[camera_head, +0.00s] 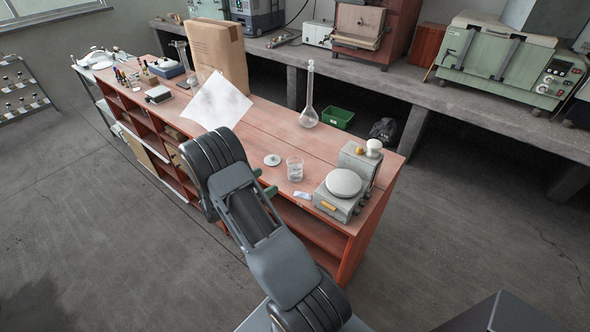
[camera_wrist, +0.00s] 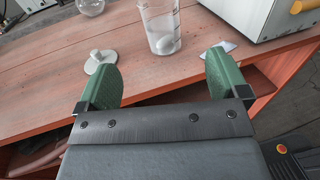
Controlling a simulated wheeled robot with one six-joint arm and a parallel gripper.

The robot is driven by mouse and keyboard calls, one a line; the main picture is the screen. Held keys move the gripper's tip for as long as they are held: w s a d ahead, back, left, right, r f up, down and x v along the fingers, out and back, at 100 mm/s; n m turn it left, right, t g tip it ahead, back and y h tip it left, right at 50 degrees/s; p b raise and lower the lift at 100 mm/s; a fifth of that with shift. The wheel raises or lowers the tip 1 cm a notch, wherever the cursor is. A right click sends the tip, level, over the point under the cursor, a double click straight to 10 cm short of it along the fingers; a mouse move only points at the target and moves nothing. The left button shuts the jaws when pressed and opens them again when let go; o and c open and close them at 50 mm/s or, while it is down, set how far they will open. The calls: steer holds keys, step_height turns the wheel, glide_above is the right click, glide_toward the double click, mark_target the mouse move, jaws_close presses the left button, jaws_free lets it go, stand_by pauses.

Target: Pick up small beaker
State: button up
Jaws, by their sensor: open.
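The small beaker (camera_head: 295,169) is clear glass and stands upright on the reddish wooden bench, left of the balance. In the wrist view the beaker (camera_wrist: 162,27) stands ahead of my gripper, between the lines of its two fingers, with graduation marks and a pale rounded shape seen in it. My gripper (camera_wrist: 162,78) is open and empty, with green fingers spread apart near the bench's front edge. The fingers are apart from the beaker. In the head view my arm hides most of the gripper; a bit of green finger (camera_head: 268,190) shows.
A whitish lid-like disc with a knob (camera_wrist: 100,62) lies left of the beaker. A small white card (camera_head: 303,195) lies to its right, before the balance (camera_head: 344,184). A tall flask (camera_head: 309,100) stands behind. A paper sheet (camera_head: 217,103) and brown bag (camera_head: 216,50) are farther left.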

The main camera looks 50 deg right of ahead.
mark_target(288, 169)
steer(key=d, duration=0.2)
steer(key=s+d+p, duration=0.1)
steer(key=d, duration=0.4)
steer(key=shift+s+d+p, duration=0.15)
steer(key=shift+d+p, duration=0.2)
steer(key=shift+d, duration=0.05)
steer(key=d+p, duration=0.1)
steer(key=d, duration=0.1)
steer(key=s+d+p, duration=0.1)
steer(key=d, duration=0.1)
steer(key=shift+d, duration=0.25)
steer(key=shift+s+d+f, duration=0.1)
steer(key=shift+d, duration=0.2)
steer(key=shift+c, duration=0.4)
steer(key=c, duration=0.9)
steer(key=shift+c, duration=0.5)
steer(key=shift+r, duration=0.2)
